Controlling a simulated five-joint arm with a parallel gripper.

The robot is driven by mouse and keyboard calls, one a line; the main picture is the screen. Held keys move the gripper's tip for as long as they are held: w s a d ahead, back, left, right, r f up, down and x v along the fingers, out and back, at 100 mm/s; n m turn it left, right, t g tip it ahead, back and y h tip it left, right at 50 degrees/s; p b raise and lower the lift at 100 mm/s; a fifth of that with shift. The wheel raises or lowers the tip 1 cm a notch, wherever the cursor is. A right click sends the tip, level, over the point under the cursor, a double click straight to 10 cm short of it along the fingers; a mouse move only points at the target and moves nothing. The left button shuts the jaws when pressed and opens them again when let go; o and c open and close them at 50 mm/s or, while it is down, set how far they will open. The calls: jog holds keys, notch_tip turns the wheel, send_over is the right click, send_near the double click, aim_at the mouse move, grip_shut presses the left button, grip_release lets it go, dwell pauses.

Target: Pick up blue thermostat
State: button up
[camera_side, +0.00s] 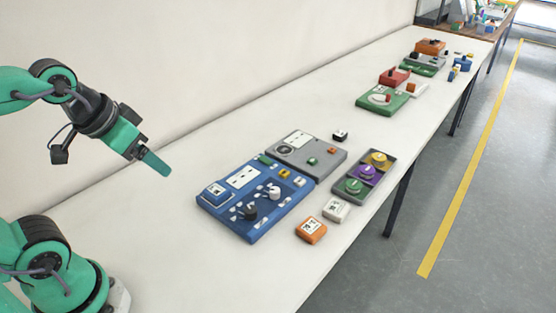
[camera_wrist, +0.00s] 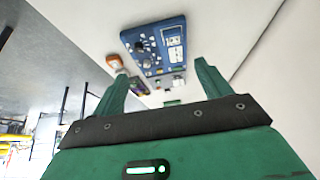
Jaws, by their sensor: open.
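The blue thermostat (camera_side: 215,191) is a small blue block with a white face. It sits at the left corner of a blue board (camera_side: 262,222) on the white table. In the wrist view the blue board (camera_wrist: 136,37) shows upside down beyond my fingers, with the thermostat (camera_wrist: 174,29) near its far right end. My gripper (camera_side: 158,164) is up in the air to the left of the board and above the table, apart from the thermostat. In the wrist view my gripper (camera_wrist: 160,88) has its two green fingers spread, with nothing between them.
A grey board (camera_side: 325,155) adjoins the blue one. A tray (camera_side: 345,198) with green, purple and yellow round parts stands to the right. An orange block (camera_side: 311,230) and a white block (camera_side: 336,209) lie near the front edge. The table left of the board is clear.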

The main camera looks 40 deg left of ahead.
jog(key=shift+w, duration=0.1)
jog(key=g, duration=0.5)
send_near(217, 189)
jog(key=shift+w+a+f, duration=0.1)
jog(key=shift+w+f+g, duration=0.2)
jog(key=shift+f+g, duration=0.1)
jog(key=shift+f, duration=1.4)
jog(key=shift+f, duration=2.6)
